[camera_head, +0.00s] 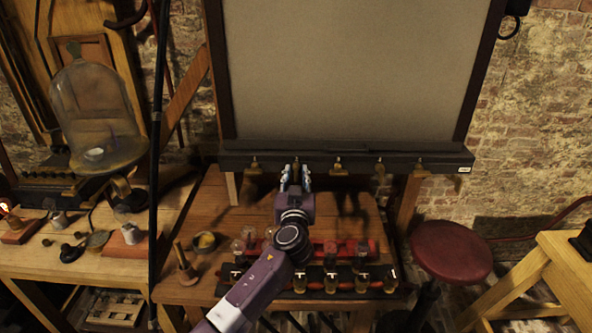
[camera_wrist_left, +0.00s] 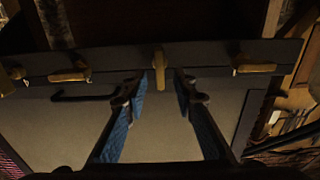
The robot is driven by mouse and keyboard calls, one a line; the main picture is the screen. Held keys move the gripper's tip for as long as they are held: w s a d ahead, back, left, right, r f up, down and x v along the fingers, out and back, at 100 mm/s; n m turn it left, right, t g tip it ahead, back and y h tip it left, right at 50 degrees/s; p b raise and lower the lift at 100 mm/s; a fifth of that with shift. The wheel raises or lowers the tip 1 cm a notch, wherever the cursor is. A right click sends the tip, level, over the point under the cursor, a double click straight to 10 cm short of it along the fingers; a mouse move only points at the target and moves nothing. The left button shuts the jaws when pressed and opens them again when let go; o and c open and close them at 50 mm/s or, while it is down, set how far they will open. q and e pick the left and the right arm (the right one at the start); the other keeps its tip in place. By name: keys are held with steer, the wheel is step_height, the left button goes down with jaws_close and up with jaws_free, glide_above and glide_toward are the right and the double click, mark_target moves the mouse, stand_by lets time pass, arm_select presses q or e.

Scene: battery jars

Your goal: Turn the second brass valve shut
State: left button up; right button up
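Several brass valves sit in a row along the dark ledge (camera_head: 400,160) under the big pale screen. My left gripper (camera_head: 296,178) reaches up to the second brass valve from the left and hides most of it in the head view. In the left wrist view the second brass valve (camera_wrist_left: 158,72) is between the two blue-padded fingertips, with a gap on each side. Its handle runs up and down in that picture, while the neighbouring brass valves (camera_wrist_left: 68,75) (camera_wrist_left: 255,68) lie sideways. The gripper is open, with nothing clamped. My right gripper is not in view.
Below is a wooden table (camera_head: 225,215) with a rack of jars (camera_head: 331,279) and a small bowl (camera_head: 205,241). A glass bell jar (camera_head: 97,110) stands left, behind a dark vertical pole (camera_head: 155,130). A red stool (camera_head: 451,250) is right. Neighbouring valves are close on both sides.

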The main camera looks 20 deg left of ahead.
arm_select(q)
steer(key=shift+w+a, duration=0.15)
steer(key=shift+w, duration=0.2)
jaws_close()
